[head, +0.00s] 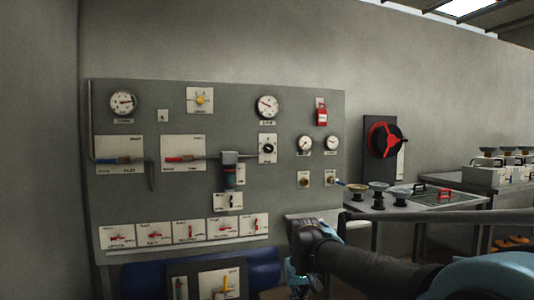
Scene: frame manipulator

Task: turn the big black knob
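A round black knob (268,148) sits on a white plate on the grey wall panel, right of the panel's middle. A larger black disc (385,140) with a red handle is mounted on a dark plate on the wall right of the panel. I cannot tell for certain which of these the task calls the big black knob. My gripper (298,280) is low in the picture, below both, in front of the panel's lower right part and touching neither. Its fingers are dark, small and partly cut off, so their opening does not show.
The grey panel (200,195) carries several gauges, red levers and valves. A grey cylinder (229,165) stands out from it. A blue tank (140,277) lies below. Right of the panel, a table (462,201) holds several round-topped fittings. The wall above is bare.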

